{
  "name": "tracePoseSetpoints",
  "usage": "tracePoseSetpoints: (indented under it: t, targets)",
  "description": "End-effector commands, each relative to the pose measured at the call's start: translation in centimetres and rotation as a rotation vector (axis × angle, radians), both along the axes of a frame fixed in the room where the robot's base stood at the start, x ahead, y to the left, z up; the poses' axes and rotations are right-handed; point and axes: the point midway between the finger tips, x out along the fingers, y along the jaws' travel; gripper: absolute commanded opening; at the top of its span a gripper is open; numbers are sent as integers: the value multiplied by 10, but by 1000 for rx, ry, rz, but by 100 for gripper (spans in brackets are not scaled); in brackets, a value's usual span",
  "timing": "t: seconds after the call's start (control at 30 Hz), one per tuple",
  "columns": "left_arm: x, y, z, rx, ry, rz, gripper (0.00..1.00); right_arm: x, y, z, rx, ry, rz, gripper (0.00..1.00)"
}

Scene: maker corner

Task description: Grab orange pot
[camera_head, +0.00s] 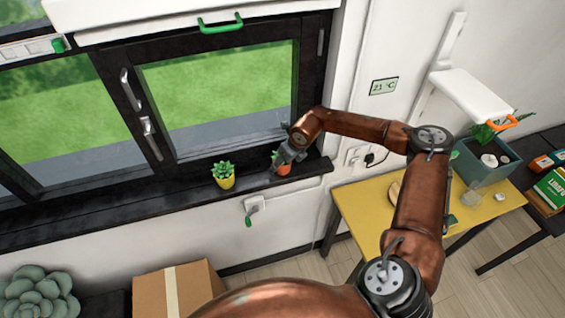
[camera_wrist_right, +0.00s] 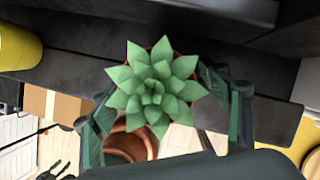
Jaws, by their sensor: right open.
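The orange pot (camera_head: 284,169) stands on the dark windowsill, near its right end, and holds a green succulent. In the head view my right gripper (camera_head: 286,157) is at the pot and partly covers it. In the right wrist view the succulent (camera_wrist_right: 153,88) fills the middle and hides most of the pot. The open right fingers are on either side of the plant; I cannot tell whether they touch the pot. My left gripper is not in view.
A yellow pot (camera_head: 223,181) with a succulent stands left of the orange pot on the windowsill (camera_head: 130,212). The window frame rises behind. A yellow table (camera_head: 362,213) with a planter (camera_head: 487,170) is at the right. A cardboard box (camera_head: 192,287) is below.

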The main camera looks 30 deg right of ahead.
Motion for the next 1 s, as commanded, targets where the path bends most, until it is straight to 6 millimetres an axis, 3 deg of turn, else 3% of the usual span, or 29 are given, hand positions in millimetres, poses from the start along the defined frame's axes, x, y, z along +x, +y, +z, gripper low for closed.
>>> tracePoseSetpoints:
  t: [0.1, 0.2, 0.6, 1.0]
  targets:
    - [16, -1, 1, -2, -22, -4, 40, 0, 0, -1, 0, 0, 0, 70]
    - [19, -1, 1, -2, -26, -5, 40, 0, 0, -1, 0, 0, 0, 70]
    - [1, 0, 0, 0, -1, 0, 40, 0, 0, 0, 0, -1, 0, 43]
    - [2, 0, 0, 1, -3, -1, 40, 1, 0, 1, 1, -3, 0, 18]
